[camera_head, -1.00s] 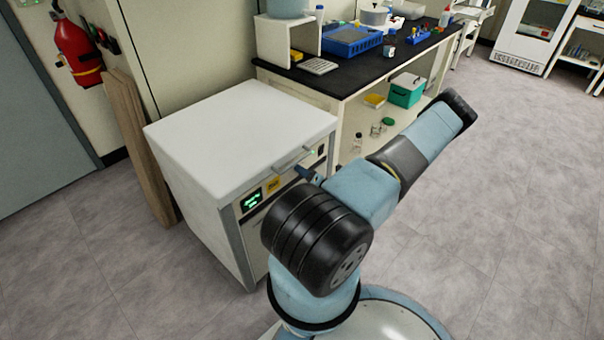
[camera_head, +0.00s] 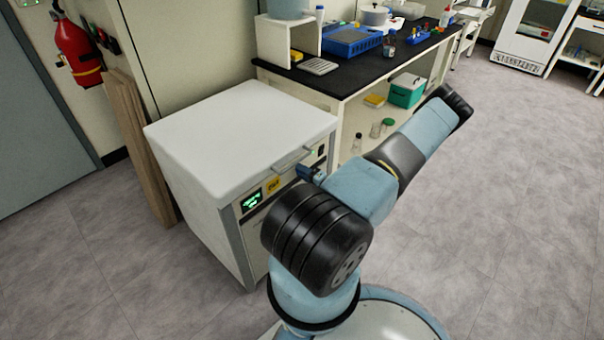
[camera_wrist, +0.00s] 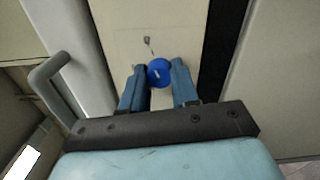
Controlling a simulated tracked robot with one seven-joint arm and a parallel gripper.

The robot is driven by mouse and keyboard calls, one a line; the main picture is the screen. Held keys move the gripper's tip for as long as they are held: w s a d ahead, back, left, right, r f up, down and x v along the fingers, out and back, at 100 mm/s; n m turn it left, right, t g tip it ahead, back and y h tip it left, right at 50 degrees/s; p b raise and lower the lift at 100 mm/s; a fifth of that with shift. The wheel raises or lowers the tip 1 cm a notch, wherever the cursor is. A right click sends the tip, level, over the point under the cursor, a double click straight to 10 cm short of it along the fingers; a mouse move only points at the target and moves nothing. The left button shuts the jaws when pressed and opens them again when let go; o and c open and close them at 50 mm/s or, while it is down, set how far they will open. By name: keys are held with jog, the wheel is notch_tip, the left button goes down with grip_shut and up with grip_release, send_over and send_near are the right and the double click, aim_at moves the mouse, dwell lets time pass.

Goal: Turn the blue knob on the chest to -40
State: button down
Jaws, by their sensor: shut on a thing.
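The blue knob (camera_wrist: 159,72) shows in the wrist view on the pale front panel of the chest, with a short white mark on its face. My gripper (camera_wrist: 159,76) is shut on the knob, with one blue finger on each side of it. The chest (camera_head: 240,135) is a white box with a pale lid in the head view. There my gripper (camera_head: 308,172) is at its front panel, and the knob is hidden behind my arm. Scale numbers around the knob are not readable.
A metal handle (camera_head: 293,157) juts from the chest lid above the panel, and it shows at left in the wrist view (camera_wrist: 50,75). A green-lit display (camera_head: 251,200) is left of the gripper. A black-topped bench (camera_head: 350,62) stands behind. Open floor lies to the right.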

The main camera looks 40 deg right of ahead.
jog(key=shift+d+f, duration=0.15)
jog(key=c, duration=1.1)
grip_release()
jog(key=shift+o, duration=1.3)
jog(key=s, duration=1.3)
jog(key=shift+s+d, duration=0.4)
jog(key=shift+d, duration=0.05)
